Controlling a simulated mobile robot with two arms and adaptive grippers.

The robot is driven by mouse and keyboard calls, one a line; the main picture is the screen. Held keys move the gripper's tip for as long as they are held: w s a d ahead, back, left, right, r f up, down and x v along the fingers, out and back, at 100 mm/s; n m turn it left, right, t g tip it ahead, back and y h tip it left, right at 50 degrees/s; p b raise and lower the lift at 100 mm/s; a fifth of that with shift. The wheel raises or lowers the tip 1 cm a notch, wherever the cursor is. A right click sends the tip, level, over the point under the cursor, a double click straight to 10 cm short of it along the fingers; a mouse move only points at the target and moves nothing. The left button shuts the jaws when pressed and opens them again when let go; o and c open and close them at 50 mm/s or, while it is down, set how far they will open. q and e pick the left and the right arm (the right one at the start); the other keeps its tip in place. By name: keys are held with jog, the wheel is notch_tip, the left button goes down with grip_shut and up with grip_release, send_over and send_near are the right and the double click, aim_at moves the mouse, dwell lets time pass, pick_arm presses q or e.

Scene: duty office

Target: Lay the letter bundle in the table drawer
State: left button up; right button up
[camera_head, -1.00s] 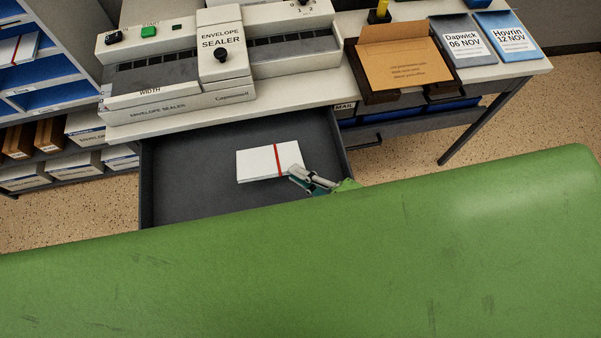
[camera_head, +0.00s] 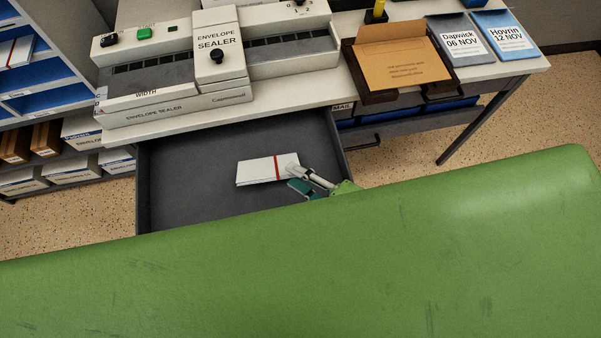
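The letter bundle (camera_head: 258,171), white with a red band, lies flat in the open table drawer (camera_head: 185,185), right of the drawer's middle. The drawer is dark grey and pulled out below the table top; its front part is hidden. My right gripper (camera_head: 299,179) is at the bundle's right end, inside the drawer's right side. Its fingers are spread, one grey and one with a teal pad, and the bundle's end is close to the tips. Whether they still touch is too small to tell. My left gripper is not in view.
An envelope sealer (camera_head: 175,75) stands on the table above the drawer. Shelves (camera_head: 40,75) stand at the left. My own green body fills the foreground and hides the lower view.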

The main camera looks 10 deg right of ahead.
jog(key=shift+s+d, duration=0.1)
jog(key=shift+v, duration=0.8)
jog(key=v, duration=1)
